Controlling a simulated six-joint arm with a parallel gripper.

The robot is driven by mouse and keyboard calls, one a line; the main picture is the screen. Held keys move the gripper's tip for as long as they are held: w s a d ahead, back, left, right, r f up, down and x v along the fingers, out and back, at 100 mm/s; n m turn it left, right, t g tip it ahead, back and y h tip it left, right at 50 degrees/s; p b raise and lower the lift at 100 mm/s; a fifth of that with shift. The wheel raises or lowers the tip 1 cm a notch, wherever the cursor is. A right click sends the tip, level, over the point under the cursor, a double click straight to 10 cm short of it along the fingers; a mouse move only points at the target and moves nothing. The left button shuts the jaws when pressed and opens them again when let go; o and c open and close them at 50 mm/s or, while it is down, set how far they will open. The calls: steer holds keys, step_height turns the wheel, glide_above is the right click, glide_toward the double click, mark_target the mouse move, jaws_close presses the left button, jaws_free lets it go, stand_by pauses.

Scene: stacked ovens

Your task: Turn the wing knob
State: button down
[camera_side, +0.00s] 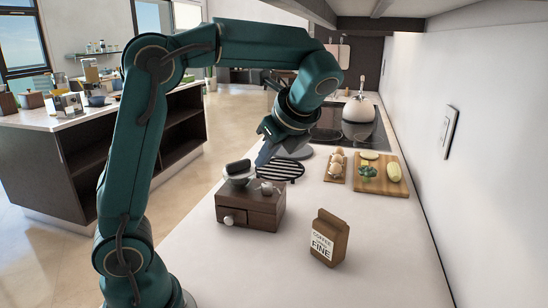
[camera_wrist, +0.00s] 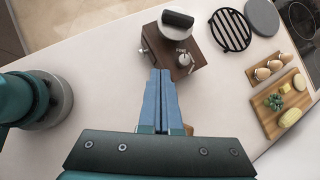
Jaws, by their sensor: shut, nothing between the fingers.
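A dark wooden grinder box (camera_side: 262,215) with a small front drawer stands on the white counter. On its top are a light bowl-like part with a black bar (camera_side: 238,167) and a small pale wing knob (camera_side: 267,188). In the wrist view the wing knob (camera_wrist: 184,60) sits near a "FINE" mark on the box top, beyond and slightly right of my fingertips. My gripper (camera_side: 262,160) is shut and empty, above the box and apart from the knob in the side view. In the wrist view my gripper (camera_wrist: 161,72) has its blue fingers together, pointing toward the box.
A brown coffee bag (camera_side: 328,238) marked "FINE" stands right of the box. A black round rack (camera_side: 290,169) lies behind it. Eggs on a small board (camera_side: 337,174) and a vegetable board (camera_side: 390,188) lie farther right. The counter front is clear.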

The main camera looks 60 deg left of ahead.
steer(key=m+y, duration=0.1)
glide_toward(230, 170)
steer(key=shift+m+g, duration=0.3)
steer(key=a+f, duration=0.2)
steer(key=f, duration=0.1)
steer(key=a+f, duration=0.1)
steer(key=f, duration=0.1)
steer(key=shift+w+f, duration=0.1)
steer(key=shift+w, duration=0.3)
steer(key=shift+a, duration=0.6)
steer(key=shift+s+a+m+t, duration=0.15)
steer(key=shift+s+m+t, duration=0.3)
steer(key=shift+m+t, duration=0.35)
steer(key=shift+s+a+m+t, duration=0.25)
steer(key=shift+m+t, duration=0.25)
steer(key=shift+m, duration=0.3)
steer(key=shift+s+a+m+t, duration=0.15)
steer(key=shift+s+m+t, duration=0.1)
steer(key=shift+m+t, duration=0.4)
steer(key=shift+s+a, duration=0.4)
steer(key=shift+a, duration=0.25)
steer(key=shift+s+a, duration=0.15)
steer(key=shift+a, duration=0.45)
